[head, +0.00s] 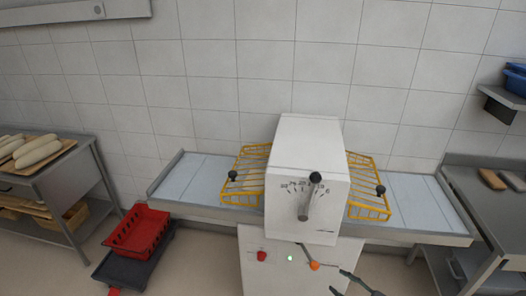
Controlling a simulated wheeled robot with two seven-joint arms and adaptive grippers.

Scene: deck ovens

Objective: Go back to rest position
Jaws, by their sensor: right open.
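My right gripper (345,281) shows at the bottom edge, right of centre, with its dark fingers apart and nothing between them. It is in front of the white lower body of the dough sheeter (308,150), just below and right of an orange button (314,266). Whether it touches the machine I cannot tell. Most of the right arm is out of the picture. My left gripper is not in view.
The sheeter has yellow wire guards (243,177), a dial lever (306,204), a red button (262,256) and grey side tables (192,172). A red crate (137,232) sits lower left. A bread rack (57,180) is left; a steel table (490,208) is right.

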